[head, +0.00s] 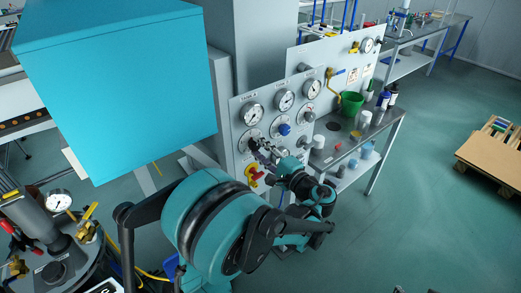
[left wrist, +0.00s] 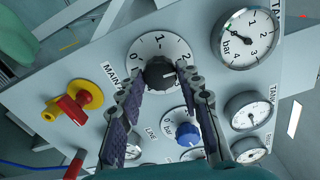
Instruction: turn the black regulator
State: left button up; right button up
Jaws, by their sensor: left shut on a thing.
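The black regulator (left wrist: 160,71) is a round black knob on a white dial marked with numbers, on the grey panel (left wrist: 205,22). In the left wrist view, the two fingers of my left gripper (left wrist: 159,76) stand on either side of the knob and are shut on it. In the head view, my left gripper (head: 262,152) is at the panel's lower left, and it and the arm partly hide the knob. My right gripper is in neither view.
A blue knob (left wrist: 187,133) on a similar dial is close to one finger. A red and yellow valve (left wrist: 75,103) is on the panel's other side. Several gauges (head: 252,113) line the panel top. A bench with a green cup (head: 351,103) stands behind at right.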

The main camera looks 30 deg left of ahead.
pick_arm(q)
jog(key=shift+n, duration=0.3)
dwell(0.4)
jog(key=o, duration=1.2)
jog(key=shift+c, duration=0.2)
jog(key=v, duration=1.2)
jog(key=shift+f, duration=0.1)
